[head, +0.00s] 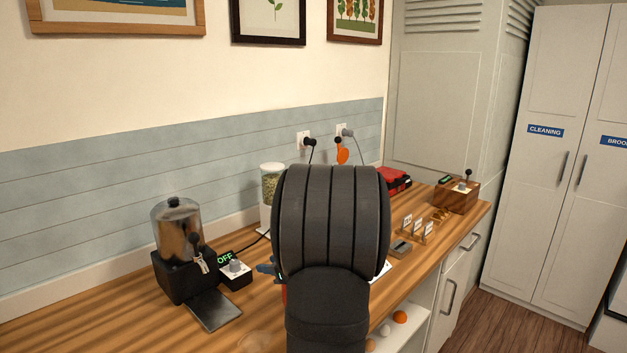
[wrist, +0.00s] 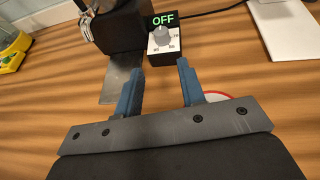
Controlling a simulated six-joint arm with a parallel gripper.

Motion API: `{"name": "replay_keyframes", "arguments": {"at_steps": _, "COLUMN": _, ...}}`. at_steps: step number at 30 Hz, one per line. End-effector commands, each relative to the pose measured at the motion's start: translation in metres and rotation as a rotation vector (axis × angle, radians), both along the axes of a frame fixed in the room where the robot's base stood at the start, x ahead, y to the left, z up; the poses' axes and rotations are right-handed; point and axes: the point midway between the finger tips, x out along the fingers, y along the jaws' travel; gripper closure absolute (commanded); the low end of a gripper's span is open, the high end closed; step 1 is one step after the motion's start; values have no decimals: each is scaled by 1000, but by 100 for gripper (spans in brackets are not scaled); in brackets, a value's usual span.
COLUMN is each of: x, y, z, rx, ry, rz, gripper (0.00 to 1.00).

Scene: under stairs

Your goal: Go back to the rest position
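My gripper (wrist: 160,88) shows in the wrist view with its two blue fingers apart and nothing between them. It is above the wooden counter (wrist: 50,110), facing the switch box with a grey knob (wrist: 163,40) and a green "OFF" display. In the head view my dark arm fills the middle and hides most of the gripper; only a bit of blue finger shows at its left edge. The metal dispenser (head: 177,232) on a black base stands left of the switch box (head: 235,270), with a grey plate (head: 213,310) in front.
A clear jar (head: 271,185) stands behind my arm. Small signs (head: 418,229), a red item (head: 395,181) and a wooden box with a lever (head: 457,194) are farther right on the counter. Wall plugs (head: 308,142) have hanging cords. A yellow object (wrist: 12,50) lies at the wrist view's left.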

Motion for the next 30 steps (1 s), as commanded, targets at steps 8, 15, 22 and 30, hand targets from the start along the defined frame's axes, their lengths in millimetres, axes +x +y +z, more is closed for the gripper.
{"name": "replay_keyframes", "arguments": {"at_steps": 8, "x": 31, "y": 43, "z": -22, "rx": 8, "ry": 7, "rz": 1, "gripper": 64}}
{"name": "replay_keyframes", "arguments": {"at_steps": 15, "x": 57, "y": 78, "z": -41, "rx": 6, "ry": 4, "rz": 0, "gripper": 64}}
{"name": "replay_keyframes", "arguments": {"at_steps": 22, "x": 82, "y": 113, "z": -59, "rx": 5, "ry": 5, "rz": -1, "gripper": 64}}
{"name": "replay_keyframes", "arguments": {"at_steps": 30, "x": 95, "y": 126, "z": -66, "rx": 6, "ry": 3, "rz": 131, "gripper": 64}}
